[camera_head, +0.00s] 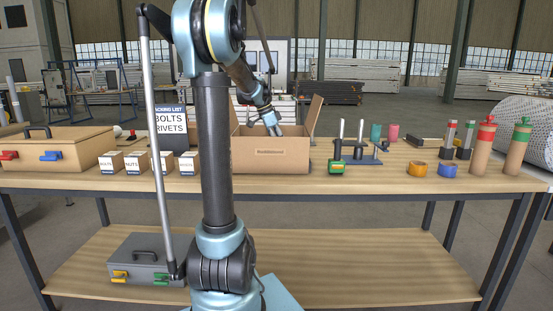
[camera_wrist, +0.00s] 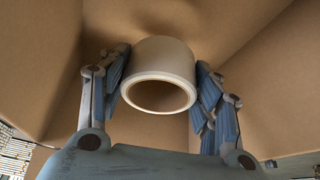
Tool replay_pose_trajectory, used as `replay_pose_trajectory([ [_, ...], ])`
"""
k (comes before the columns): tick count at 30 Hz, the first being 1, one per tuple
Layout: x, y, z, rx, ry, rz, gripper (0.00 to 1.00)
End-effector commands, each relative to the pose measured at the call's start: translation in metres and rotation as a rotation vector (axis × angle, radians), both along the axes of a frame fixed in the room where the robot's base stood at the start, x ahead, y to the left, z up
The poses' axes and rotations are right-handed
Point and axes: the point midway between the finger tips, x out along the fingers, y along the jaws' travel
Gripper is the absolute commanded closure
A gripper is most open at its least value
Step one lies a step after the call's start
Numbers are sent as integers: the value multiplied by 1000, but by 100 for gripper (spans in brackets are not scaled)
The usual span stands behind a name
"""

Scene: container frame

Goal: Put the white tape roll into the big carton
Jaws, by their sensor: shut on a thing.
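The big carton (camera_head: 270,155) stands open on the workbench, its flaps raised. My gripper (camera_head: 273,128) is at the carton's opening, reaching down into it in the head view. In the wrist view my gripper (camera_wrist: 165,92) is shut on the white tape roll (camera_wrist: 160,62), with one blue-padded finger on each side. The roll's open ring faces the camera, and brown cardboard walls (camera_wrist: 55,60) surround it. The roll is hidden in the head view. I cannot tell whether the roll touches the carton's floor.
A tool stand (camera_head: 362,158), orange tape (camera_head: 418,170) and blue tape (camera_head: 447,171) are to the right. A grey toolbox (camera_head: 150,257) is on the lower shelf.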

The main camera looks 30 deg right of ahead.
Motion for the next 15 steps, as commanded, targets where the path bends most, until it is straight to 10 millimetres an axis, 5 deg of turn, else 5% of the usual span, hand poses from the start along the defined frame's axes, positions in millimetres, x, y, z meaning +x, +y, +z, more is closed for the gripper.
replay_pose_trajectory([
  [15, 0, 0, -49, 0, 0, 0, 66],
])
